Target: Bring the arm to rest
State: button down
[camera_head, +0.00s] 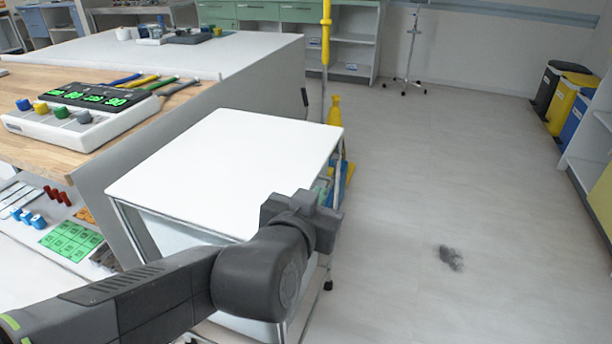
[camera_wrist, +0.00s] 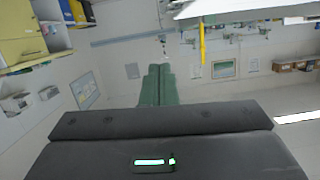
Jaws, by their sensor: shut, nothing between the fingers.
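My arm reaches from the lower left of the head view, and its dark grey end stands in front of the right edge of a white-topped trolley (camera_head: 225,160). The fingers cannot be made out there. In the wrist view, my gripper (camera_wrist: 159,68) shows as two green fingers lying together above the dark grey housing. It is shut and empty, with open room beyond it.
A wooden bench (camera_head: 55,160) with a control box (camera_head: 85,115) stands at the left. A yellow pole (camera_head: 326,40) and a yellow bottle (camera_head: 335,110) are behind the trolley. Bins (camera_head: 567,105) line the right wall. Open floor, with a dark smudge (camera_head: 451,258), lies right of the arm.

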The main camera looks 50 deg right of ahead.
jog(key=shift+p+v, duration=0.35)
jog(key=shift+v, duration=0.8)
jog(key=shift+d, duration=0.1)
jog(key=w+d+f+b, duration=0.4)
jog(key=d+f+b, duration=0.2)
jog(key=d, duration=0.2)
jog(key=shift+d, duration=0.35)
jog(key=shift+a, duration=0.1)
